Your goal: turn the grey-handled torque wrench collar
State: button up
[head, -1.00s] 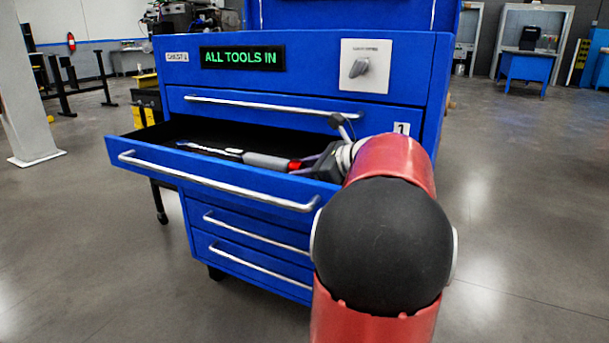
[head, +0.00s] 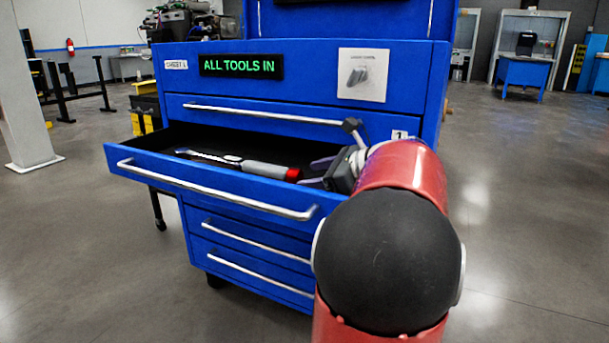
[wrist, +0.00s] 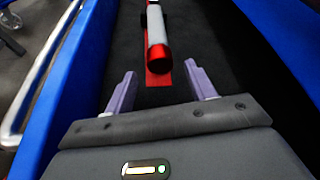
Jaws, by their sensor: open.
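The torque wrench (head: 265,169) lies in the open drawer, with a grey handle and a red collar (head: 293,174) at its right end. In the wrist view the grey handle (wrist: 154,24) points toward me, and the red collar (wrist: 158,56) with its dark end face is nearest. My gripper (wrist: 155,80) is open, its two purple fingers apart, with the collar end just beyond and between the fingertips. It touches nothing that I can see. In the head view my gripper (head: 318,172) is inside the drawer at its right end, partly hidden by its own wrist.
The open blue drawer (head: 200,184) has a silver front handle and a dark lining. Its side walls flank my gripper. The chest's display (head: 241,66) reads "ALL TOOLS IN". A red strip (wrist: 160,79) lies on the drawer floor. Open floor (head: 520,200) is at the right.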

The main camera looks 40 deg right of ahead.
jog(key=shift+v, duration=2.15)
